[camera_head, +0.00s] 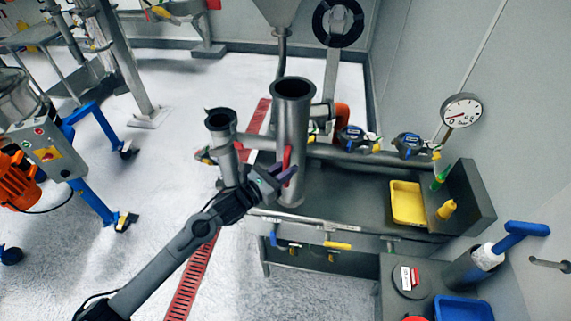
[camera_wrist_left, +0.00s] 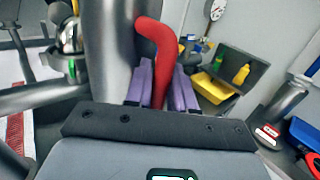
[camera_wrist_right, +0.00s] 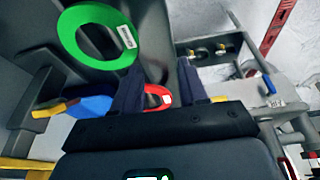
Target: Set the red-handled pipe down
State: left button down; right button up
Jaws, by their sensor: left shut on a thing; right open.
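The red-handled pipe (camera_head: 292,125) is a tall grey metal tube with a flanged open top. It is upright over the left part of the grey bench (camera_head: 345,200); I cannot tell whether its base touches. Its red handle (camera_head: 287,158) faces my left gripper (camera_head: 284,178), which is shut on it. In the left wrist view, the purple fingers (camera_wrist_left: 162,85) are on both sides of the red handle (camera_wrist_left: 163,55), beside the pipe (camera_wrist_left: 108,50). My right gripper (camera_wrist_right: 160,85) is open and out of the head view. A red ring (camera_wrist_right: 156,97) shows beyond its fingers.
A shorter grey pipe (camera_head: 221,135) stands left of the tall one. A horizontal grey pipe (camera_head: 350,157) with blue gauges runs behind. A yellow tray (camera_head: 407,203) and bottles are at right. A green ring (camera_wrist_right: 92,38) lies near my right gripper. The blue-handled cylinder (camera_head: 487,257) stands lower right.

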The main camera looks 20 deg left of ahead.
pick_arm(q)
jog(key=shift+r, duration=0.35)
jog(key=shift+f, duration=0.15)
pick_arm(e)
jog(key=shift+f, duration=0.15)
pick_arm(q)
jog(key=c, duration=1)
grip_release()
jog(key=shift+f, duration=0.25)
pick_arm(e)
jog(key=shift+d, duration=0.1)
pick_arm(q)
jog(key=shift+o, duration=0.2)
jog(key=shift+r, duration=0.1)
jog(key=shift+s+a, duration=0.15)
jog(key=shift+a, duration=0.05)
pick_arm(e)
jog(key=shift+w+r, duration=0.1)
jog(key=shift+r, duration=0.15)
pick_arm(q)
jog(key=p+v, duration=0.2)
jog(key=v, duration=0.9)
jog(key=shift+s, duration=0.25)
pick_arm(e)
jog(key=shift+r, duration=1.05)
